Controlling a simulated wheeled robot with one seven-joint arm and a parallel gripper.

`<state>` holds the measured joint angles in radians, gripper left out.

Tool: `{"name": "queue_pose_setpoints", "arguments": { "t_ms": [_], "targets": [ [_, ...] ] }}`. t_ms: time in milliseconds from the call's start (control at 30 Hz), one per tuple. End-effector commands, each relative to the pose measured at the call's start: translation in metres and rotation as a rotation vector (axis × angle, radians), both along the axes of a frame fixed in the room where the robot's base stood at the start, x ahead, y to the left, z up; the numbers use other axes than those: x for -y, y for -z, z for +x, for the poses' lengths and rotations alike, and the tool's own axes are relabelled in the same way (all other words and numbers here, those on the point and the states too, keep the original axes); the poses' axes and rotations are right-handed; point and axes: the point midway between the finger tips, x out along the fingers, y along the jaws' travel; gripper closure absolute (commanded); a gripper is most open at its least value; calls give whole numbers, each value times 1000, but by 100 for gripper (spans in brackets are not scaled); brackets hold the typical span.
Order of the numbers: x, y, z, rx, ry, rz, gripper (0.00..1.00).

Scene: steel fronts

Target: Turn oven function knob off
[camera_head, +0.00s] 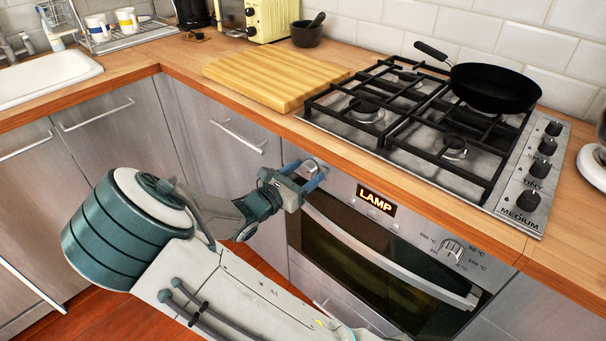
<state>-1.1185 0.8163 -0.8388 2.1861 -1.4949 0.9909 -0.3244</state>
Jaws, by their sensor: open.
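The oven function knob (311,167) is a small silver knob at the left end of the oven's steel panel, partly hidden by my gripper. The display (376,201) to its right reads "LAMP". My gripper (308,176) is open, with its blue-grey fingers at the knob, one toward its upper left and one toward its lower right. I cannot tell whether the fingers touch it. The knob's markings are hidden or too small to read.
A temperature knob (452,251) sits at the panel's right. The oven handle (390,258) runs below the panel. The wooden counter edge (400,207) lies just above it. A gas hob (420,120) with a black pan (495,88) and a cutting board (272,78) are on the counter.

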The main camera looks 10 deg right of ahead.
Motion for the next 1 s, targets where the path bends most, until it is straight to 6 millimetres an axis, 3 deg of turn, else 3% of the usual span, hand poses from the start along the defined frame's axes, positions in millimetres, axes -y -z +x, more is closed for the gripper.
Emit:
{"name": "queue_pose_setpoints", "arguments": {
  "t_ms": [133, 167, 300, 667, 1000],
  "targets": [
    [0, 0, 0, 0, 0, 0, 40],
    [0, 0, 0, 0, 0, 0, 46],
    [0, 0, 0, 0, 0, 0, 85],
    [0, -3, -1, -29, 0, -18, 85],
    [1, -8, -1, -203, 2, -135, 85]
  ]
}}
